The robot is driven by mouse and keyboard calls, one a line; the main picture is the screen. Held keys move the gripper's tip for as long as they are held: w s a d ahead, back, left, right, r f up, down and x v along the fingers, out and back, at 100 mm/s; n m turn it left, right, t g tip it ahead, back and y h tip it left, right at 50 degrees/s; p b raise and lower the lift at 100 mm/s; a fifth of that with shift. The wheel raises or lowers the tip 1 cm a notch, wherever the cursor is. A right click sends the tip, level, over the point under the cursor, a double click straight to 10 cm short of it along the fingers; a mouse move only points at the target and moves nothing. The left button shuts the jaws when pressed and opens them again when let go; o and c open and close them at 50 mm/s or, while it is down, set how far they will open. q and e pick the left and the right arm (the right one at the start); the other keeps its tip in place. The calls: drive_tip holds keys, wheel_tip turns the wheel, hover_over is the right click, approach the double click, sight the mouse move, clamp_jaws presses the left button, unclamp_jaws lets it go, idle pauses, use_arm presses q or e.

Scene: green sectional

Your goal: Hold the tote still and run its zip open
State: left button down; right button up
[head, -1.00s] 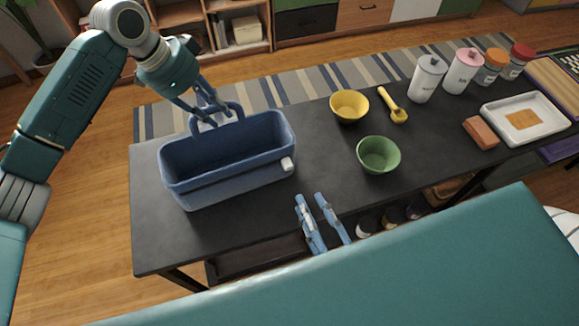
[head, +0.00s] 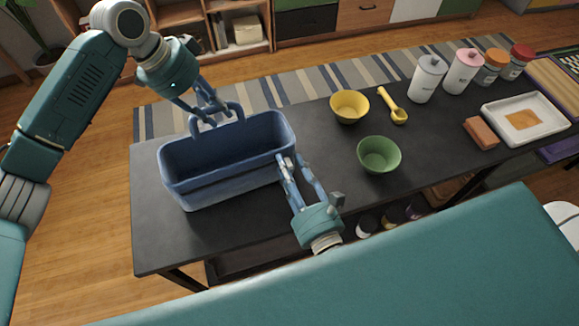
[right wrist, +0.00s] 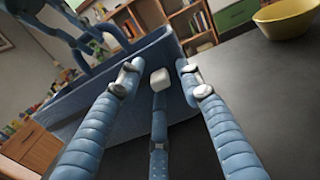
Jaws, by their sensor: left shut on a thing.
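The blue tote (head: 225,180) stands upright on the left of the dark table, its long opening facing up. My left gripper (head: 212,112) is shut on the tote's handle (head: 204,121) at the back rim. My right gripper (head: 288,165) is at the tote's right end, its fingers pointing at it. In the right wrist view the white zip pull (right wrist: 160,79) sits at the tote's end between the spread fingers of my right gripper (right wrist: 157,75), with space showing on both sides of it. In the head view my fingers hide the pull.
A green bowl (head: 379,154) stands right of my right gripper, with a yellow bowl (head: 349,106) and a yellow scoop (head: 393,106) behind it. Canisters, jars, a brown block (head: 481,132) and a white tray (head: 492,112) are further right. The table's front left is clear.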

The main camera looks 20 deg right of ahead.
sight(230, 177)
clamp_jaws()
drive_tip(key=a, duration=0.4)
drive_tip(key=s+a, duration=0.1)
drive_tip(key=a, duration=0.8)
drive_tip(key=shift+s+a, duration=0.15)
drive_tip(key=shift+a, duration=0.25)
unclamp_jaws()
drive_tip(key=shift+d, duration=0.1)
drive_tip(key=s+d, duration=0.1)
drive_tip(key=s, duration=1.1)
